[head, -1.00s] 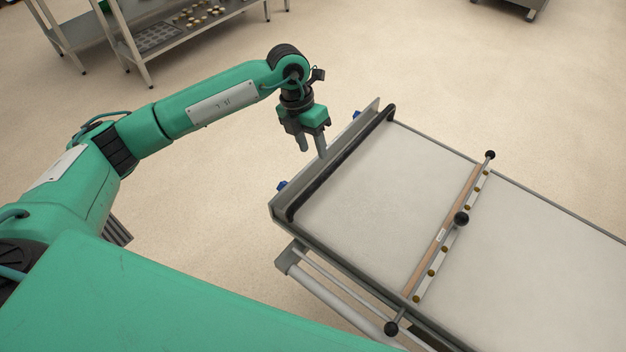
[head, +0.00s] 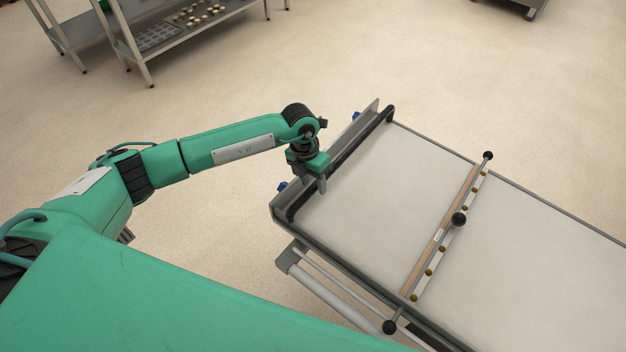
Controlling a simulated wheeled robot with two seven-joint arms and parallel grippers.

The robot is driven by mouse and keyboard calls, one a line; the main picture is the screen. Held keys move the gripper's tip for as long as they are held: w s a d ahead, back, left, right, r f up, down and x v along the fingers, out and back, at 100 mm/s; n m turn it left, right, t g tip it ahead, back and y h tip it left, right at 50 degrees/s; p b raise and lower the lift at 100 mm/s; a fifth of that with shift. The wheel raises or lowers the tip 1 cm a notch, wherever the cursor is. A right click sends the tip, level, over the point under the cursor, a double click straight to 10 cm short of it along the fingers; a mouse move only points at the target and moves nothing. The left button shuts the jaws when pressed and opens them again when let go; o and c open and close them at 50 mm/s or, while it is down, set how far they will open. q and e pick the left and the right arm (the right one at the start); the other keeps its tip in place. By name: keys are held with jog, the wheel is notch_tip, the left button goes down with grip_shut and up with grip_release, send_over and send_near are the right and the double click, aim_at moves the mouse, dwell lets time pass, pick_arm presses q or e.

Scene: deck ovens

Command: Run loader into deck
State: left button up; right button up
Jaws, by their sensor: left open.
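The loader (head: 365,190) is a long flat frame with a pale belt, running from the centre to the right edge of the head view. A dark bar (head: 345,160) lies along its left end. A wooden crossbar (head: 440,232) with brass studs and black ball knobs spans the belt. My left gripper (head: 318,184) is open, pointing down at the loader's left end, close to the dark bar. Its fingers are partly hidden, and I cannot tell whether they touch the bar. My right gripper is not in view. The deck is not in view.
A steel rack (head: 185,38) with a tray and several small round pieces stands at the top left. Another steel unit's foot (head: 527,8) shows at the top right. A rail (head: 335,302) runs along the loader's near side. The floor beyond the loader is clear.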

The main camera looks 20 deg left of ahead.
pick_arm(q)
jog(key=shift+f, duration=0.15)
jog(key=shift+c, duration=0.4)
grip_shut()
jog(key=shift+d, duration=0.15)
